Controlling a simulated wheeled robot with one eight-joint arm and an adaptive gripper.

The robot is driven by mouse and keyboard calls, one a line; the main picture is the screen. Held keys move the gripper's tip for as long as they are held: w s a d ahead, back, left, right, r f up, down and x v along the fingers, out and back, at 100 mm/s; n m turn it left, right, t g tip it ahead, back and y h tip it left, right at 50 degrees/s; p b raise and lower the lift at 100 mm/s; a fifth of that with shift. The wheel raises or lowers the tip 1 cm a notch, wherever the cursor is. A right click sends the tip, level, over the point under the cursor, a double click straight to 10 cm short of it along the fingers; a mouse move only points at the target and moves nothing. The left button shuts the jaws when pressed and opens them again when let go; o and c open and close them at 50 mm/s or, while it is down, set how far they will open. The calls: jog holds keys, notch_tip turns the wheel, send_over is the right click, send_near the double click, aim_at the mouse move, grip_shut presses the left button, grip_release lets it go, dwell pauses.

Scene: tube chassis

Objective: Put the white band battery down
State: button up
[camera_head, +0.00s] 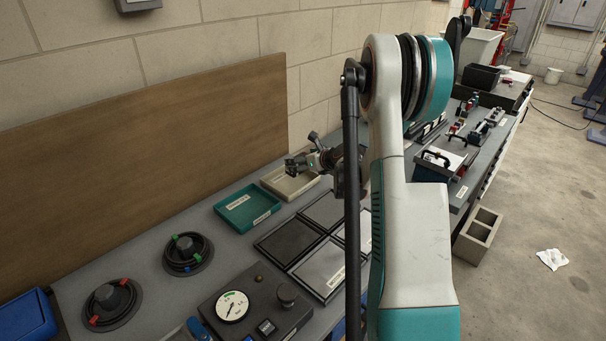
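My gripper (297,168) is small and dark in the head view. It is above the back edge of the cream tray, left of my raised arm. Its fingers are too small and dark to tell whether they are open or shut, or whether they hold anything. I cannot make out a battery with a white band anywhere. The cream tray (271,190) has a label on its front wall. A teal tray (262,217) with labels lies to its left, and its inside looks empty.
Framed dark and grey panels (290,240) lie in front of the trays, partly hidden by my arm. A gauge box (256,307) and two round coiled fixtures (188,253) are nearer. A wooden board (140,165) stands behind. Devices with handles (438,160) fill the bench's right part.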

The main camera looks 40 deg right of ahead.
jog(key=shift+f+b, duration=0.65)
jog(key=shift+f, duration=1.65)
jog(key=shift+r, duration=0.1)
jog(key=shift+c, duration=0.2)
jog(key=o, duration=1.6)
jog(key=shift+o, duration=0.2)
jog(key=shift+s+r, duration=0.1)
jog(key=p+v, duration=0.2)
jog(key=v, duration=0.9)
jog(key=shift+s, duration=0.4)
jog(key=shift+a+r, duration=0.1)
jog(key=shift+r, duration=0.05)
